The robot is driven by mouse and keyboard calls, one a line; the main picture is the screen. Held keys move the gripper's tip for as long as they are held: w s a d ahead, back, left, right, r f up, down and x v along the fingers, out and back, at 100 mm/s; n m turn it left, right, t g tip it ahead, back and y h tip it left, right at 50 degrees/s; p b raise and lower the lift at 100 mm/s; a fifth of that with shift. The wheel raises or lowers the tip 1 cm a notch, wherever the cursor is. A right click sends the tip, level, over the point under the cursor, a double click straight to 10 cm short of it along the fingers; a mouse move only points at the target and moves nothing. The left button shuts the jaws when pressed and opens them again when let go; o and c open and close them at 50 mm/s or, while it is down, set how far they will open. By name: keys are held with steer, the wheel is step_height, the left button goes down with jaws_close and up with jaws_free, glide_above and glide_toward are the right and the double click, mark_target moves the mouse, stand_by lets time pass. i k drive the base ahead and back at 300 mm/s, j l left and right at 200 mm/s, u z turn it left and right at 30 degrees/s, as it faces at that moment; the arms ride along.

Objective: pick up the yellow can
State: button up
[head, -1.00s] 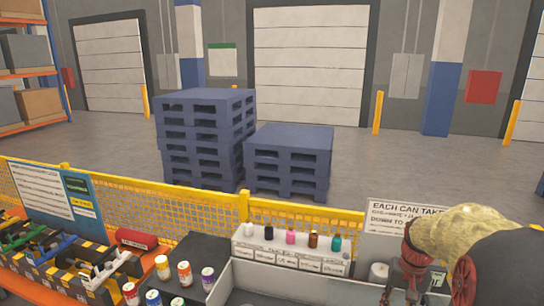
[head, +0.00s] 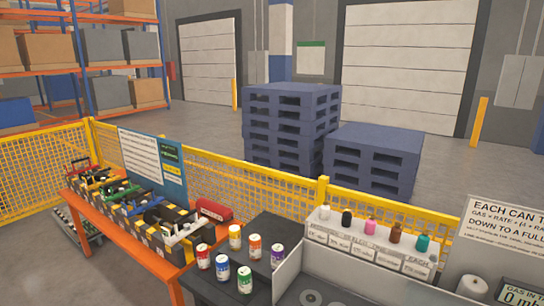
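Several small cans with white and coloured labels stand upright in two rows on a dark table (head: 215,287) at the lower middle. The can that looks most yellow (head: 235,237) is at the left end of the back row, its label yellow-orange. An orange can (head: 254,246) and a purple can (head: 277,256) stand to its right. My gripper is out of view.
An orange bench (head: 150,262) with clamps and a red cylinder (head: 214,209) is to the left. A grey divider (head: 290,272) and a shelf of coloured bottles (head: 372,246) stand right of the cans. A yellow mesh fence (head: 225,180) runs behind.

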mark_target(233, 230)
steer(key=z, duration=1.3)
steer(key=u, duration=1.9)
steer(key=i+j+z, duration=0.1)
steer(key=z, duration=0.3)
steer(key=i+j+z, duration=0.1)
steer(key=z, duration=0.3)
steer(key=j+z, duration=0.35)
steer(key=i+j+z, duration=0.15)
steer(key=j, duration=0.55)
steer(key=i+j+z, duration=0.1)
steer(key=j, duration=0.6)
steer(key=i+j+z, duration=0.15)
steer(key=j, duration=0.55)
steer(key=i+j+z, duration=0.1)
steer(key=j, duration=0.6)
